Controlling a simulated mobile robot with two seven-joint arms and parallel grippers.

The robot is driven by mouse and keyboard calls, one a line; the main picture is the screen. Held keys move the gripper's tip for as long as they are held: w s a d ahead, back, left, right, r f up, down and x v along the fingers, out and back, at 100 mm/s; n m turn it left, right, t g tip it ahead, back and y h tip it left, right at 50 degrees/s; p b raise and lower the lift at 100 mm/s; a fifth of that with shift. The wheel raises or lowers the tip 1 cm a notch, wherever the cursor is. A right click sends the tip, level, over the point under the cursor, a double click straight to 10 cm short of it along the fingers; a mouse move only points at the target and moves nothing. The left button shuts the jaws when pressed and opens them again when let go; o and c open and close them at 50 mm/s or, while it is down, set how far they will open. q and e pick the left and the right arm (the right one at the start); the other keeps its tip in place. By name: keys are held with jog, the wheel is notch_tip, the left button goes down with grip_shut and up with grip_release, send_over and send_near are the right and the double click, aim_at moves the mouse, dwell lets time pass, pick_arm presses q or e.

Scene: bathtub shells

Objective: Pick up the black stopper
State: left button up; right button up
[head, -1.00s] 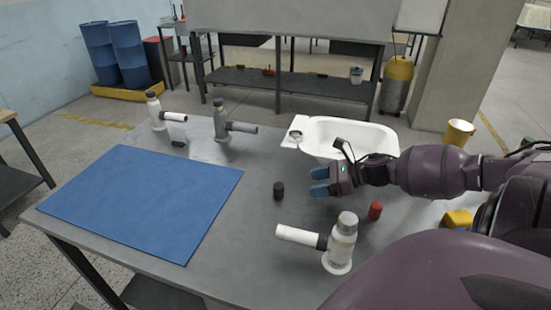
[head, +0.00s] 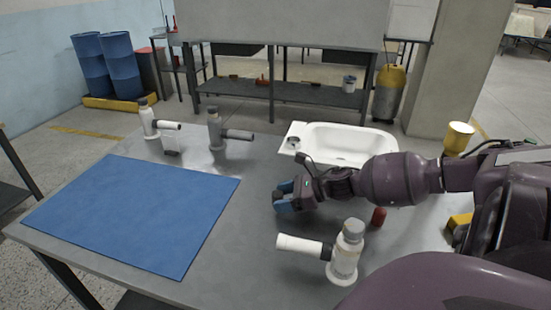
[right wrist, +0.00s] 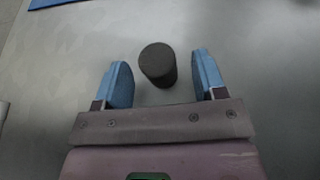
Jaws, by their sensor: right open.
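The black stopper (right wrist: 158,65) is a short dark cylinder standing on the grey table. In the right wrist view it lies between the tips of my right gripper's blue fingers (right wrist: 161,72), with a gap on each side. In the head view my right gripper (head: 284,196) is low over the table, and the stopper (head: 277,196) shows only as a dark patch at the fingers, mostly hidden. My right gripper is open and empty. My left gripper is not in view.
A white tub shell (head: 345,135) lies behind my right gripper. A red stopper (head: 378,217) and a white tap piece (head: 346,258) stand nearby. A blue mat (head: 125,215) covers the table's left. Two more tap pieces, white (head: 148,120) and grey (head: 215,130), stand at the back.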

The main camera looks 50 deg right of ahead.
jog(key=shift+w+a+f, duration=0.1)
jog(key=shift+w+a, duration=0.1)
jog(key=shift+w, duration=0.05)
jog(key=c, duration=1)
